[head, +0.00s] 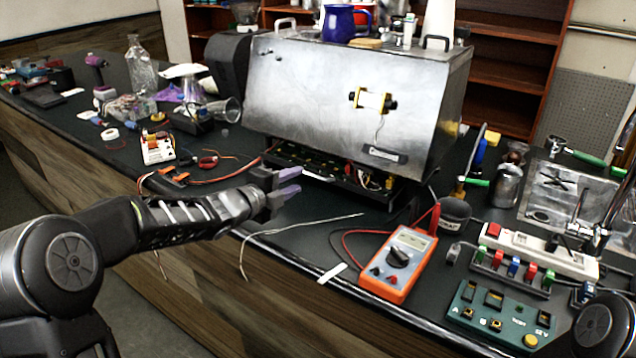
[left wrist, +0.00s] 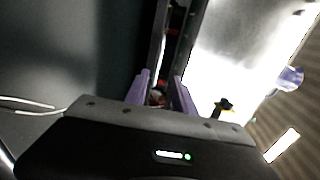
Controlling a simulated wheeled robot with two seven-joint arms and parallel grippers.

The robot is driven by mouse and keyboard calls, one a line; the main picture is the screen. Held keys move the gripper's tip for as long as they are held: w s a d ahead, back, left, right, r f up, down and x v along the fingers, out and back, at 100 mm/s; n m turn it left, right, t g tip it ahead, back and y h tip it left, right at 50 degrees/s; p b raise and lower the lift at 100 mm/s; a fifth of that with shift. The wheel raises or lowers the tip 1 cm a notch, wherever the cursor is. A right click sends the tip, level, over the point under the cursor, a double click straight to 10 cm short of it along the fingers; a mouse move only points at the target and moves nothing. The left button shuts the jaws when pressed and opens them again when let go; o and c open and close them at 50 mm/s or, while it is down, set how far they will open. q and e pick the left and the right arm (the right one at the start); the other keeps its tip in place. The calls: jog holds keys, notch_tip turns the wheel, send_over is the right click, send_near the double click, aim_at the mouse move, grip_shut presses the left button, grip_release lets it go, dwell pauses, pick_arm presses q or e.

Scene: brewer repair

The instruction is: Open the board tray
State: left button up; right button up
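The brewer (head: 330,100) is a large metal box on the counter. The board tray (head: 345,182) is a dark, low tray under its front, with green board and wiring showing inside. My left gripper (head: 289,182), with purple fingers, is in front of the tray's left part. In the left wrist view the left gripper (left wrist: 160,90) has its fingers apart, with a dark tray edge (left wrist: 160,45) running up from between them. I cannot tell whether the fingers touch it. My right gripper is out of view.
An orange multimeter (head: 400,262) lies in front of the brewer at right, with a loose pale wire (head: 300,226) to its left. A green switch box (head: 505,315) and a power strip (head: 540,250) stand further right. Tools and glassware crowd the left counter.

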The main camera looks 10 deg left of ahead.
aim_at(311, 175)
pick_arm(q)
jog(key=shift+w+d+f, duration=0.1)
jog(key=shift+w+f, duration=0.1)
jog(key=shift+f, duration=0.15)
jog(key=shift+s+r, duration=0.1)
jog(key=shift+p+x, duration=0.7)
jog(key=shift+x, duration=3.25)
grip_shut()
